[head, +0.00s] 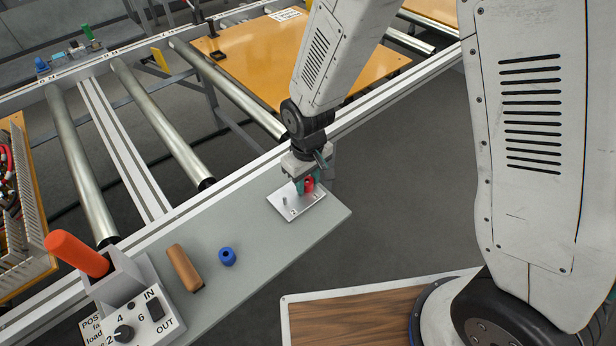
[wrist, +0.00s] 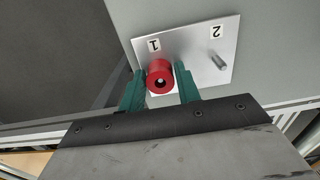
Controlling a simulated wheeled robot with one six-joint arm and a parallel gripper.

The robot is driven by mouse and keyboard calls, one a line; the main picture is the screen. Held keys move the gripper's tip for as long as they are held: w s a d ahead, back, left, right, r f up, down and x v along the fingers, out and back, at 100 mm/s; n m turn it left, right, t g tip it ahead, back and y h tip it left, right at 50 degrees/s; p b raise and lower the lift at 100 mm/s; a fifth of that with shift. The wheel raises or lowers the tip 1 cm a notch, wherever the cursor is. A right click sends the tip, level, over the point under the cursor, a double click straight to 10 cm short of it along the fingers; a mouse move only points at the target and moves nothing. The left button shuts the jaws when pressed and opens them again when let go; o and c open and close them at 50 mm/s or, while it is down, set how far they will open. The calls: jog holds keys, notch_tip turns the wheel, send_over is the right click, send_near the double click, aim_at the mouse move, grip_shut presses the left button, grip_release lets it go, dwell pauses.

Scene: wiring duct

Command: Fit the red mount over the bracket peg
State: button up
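The red mount (wrist: 160,70) is between the two green fingers of my gripper (wrist: 161,80), which looks shut on it. In the wrist view its round end with a dark hole faces me, with something pale inside the hole. The mount is at the label 1 end of the bracket plate (wrist: 196,85). A bare metal peg (wrist: 220,62) stands near label 2. In the head view the red mount (head: 309,184) shows between the fingers of my gripper (head: 307,187), low over the plate (head: 292,211). Whether it touches the plate is hidden.
A blue ring-like part (head: 227,257) and a brown cylinder (head: 184,268) lie on the grey board (head: 245,285) left of the plate. A control box (head: 135,325) and a holder with an orange handle (head: 76,254) stand further left. Rollers run behind the board.

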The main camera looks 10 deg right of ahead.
aim_at(308, 183)
jog(key=shift+o, duration=1.3)
notch_tip(308, 183, up, 8)
jog(key=shift+f, duration=0.1)
